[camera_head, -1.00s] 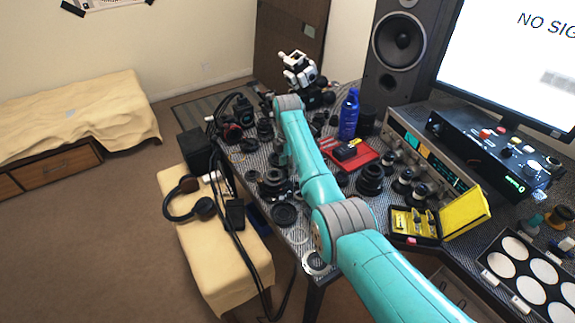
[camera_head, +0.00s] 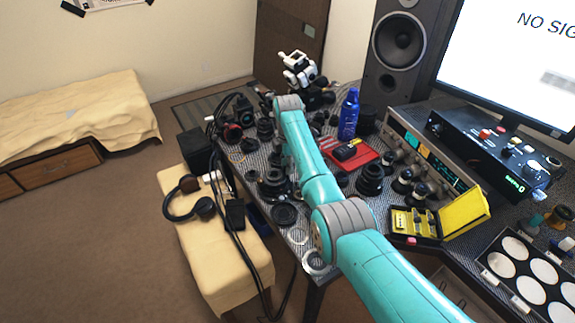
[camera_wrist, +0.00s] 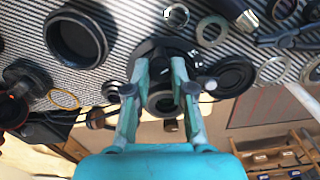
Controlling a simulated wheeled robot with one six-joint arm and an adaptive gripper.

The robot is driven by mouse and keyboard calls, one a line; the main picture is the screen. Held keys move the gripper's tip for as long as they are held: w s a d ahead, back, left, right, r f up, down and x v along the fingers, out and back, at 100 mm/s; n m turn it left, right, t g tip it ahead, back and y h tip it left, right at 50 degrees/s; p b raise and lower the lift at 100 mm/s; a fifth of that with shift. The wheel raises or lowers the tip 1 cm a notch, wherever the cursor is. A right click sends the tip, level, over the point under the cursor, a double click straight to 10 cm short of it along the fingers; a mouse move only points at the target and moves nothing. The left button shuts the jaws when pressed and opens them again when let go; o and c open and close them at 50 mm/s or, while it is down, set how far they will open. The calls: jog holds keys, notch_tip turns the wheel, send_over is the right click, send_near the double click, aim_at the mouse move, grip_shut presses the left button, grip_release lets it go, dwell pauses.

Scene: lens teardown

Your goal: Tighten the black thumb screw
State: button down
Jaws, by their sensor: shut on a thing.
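In the wrist view, my gripper (camera_wrist: 158,66) has its two pale fingers on either side of a black round part (camera_wrist: 152,50). The fingertips are against this part, and it keeps them apart. A dark ring with a paler centre (camera_wrist: 162,98) shows between the fingers, nearer the palm. I cannot make out the outline of the black thumb screw, as the fingers cover much of this spot. In the head view, my teal arm reaches over the bench and hides most of my gripper and what it holds.
In the wrist view, a large black lens ring (camera_wrist: 76,38) lies left on the striped mat (camera_wrist: 120,14), and a black disc (camera_wrist: 232,76) lies right.

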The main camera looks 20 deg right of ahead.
jog(key=shift+m, duration=2.9)
jog(key=c, duration=1)
grip_release()
notch_tip(320, 180, up, 12)
